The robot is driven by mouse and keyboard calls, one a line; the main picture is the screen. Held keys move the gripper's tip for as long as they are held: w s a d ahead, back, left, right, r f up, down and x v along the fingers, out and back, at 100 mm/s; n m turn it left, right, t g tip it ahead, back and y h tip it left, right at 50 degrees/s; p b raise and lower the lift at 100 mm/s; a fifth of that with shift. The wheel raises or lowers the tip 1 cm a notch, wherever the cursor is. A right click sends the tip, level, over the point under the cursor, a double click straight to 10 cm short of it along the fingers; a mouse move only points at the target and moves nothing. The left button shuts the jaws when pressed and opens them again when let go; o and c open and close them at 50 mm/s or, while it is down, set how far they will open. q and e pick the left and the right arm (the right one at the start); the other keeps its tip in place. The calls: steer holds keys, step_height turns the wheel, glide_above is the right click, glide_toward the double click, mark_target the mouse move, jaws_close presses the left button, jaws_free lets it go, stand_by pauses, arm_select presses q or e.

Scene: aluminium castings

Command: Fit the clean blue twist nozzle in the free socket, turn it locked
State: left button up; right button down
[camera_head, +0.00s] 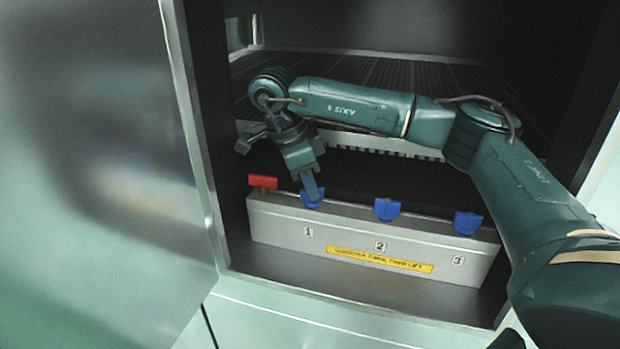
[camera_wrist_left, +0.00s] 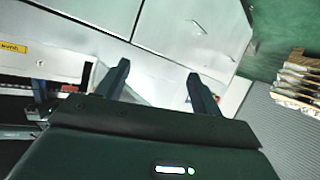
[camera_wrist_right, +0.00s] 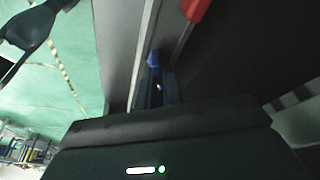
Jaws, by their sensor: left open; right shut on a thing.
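My right gripper (camera_head: 311,192) reaches down inside the open cabinet and is shut on a blue nozzle (camera_head: 313,203) at the place marked 1 on the grey manifold block (camera_head: 285,240). I cannot tell whether this nozzle is fully seated or locked. In the right wrist view the fingers (camera_wrist_right: 157,90) close on the blue nozzle (camera_wrist_right: 153,60), mostly hidden by them. Two more blue nozzles sit at place 2 (camera_head: 387,209) and place 3 (camera_head: 467,222). My left gripper (camera_wrist_left: 157,72) is open and empty, outside the head view.
A red piece (camera_head: 262,182) stands at the block's left end, close to my right gripper; it also shows in the right wrist view (camera_wrist_right: 195,9). A yellow label (camera_head: 380,260) is on the block's front. The open cabinet door (camera_head: 110,170) stands at left.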

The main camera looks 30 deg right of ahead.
arm_select(q)
steer(key=shift+r, duration=0.2)
arm_select(e)
steer(key=shift+m, duration=0.4)
steer(key=m+g+p, duration=0.1)
steer(key=m+p, duration=0.1)
steer(key=m, duration=0.1)
steer(key=shift+r+y, duration=0.15)
steer(key=shift+y, duration=0.15)
arm_select(q)
steer(key=shift+r, duration=1.2)
arm_select(e)
steer(key=shift+w+m, duration=0.1)
steer(key=shift+m, duration=1)
steer(key=c, duration=1.5)
jaws_free()
steer(key=shift+o, duration=0.2)
steer(key=shift+d, duration=0.1)
arm_select(q)
step_height(320, 180, down, 3)
steer(key=m+g+p, duration=0.1)
steer(key=p, duration=0.2)
steer(key=shift+d, duration=0.1)
arm_select(e)
steer(key=v, duration=1.3)
steer(key=shift+w+d, duration=0.15)
steer(key=shift+w, duration=0.05)
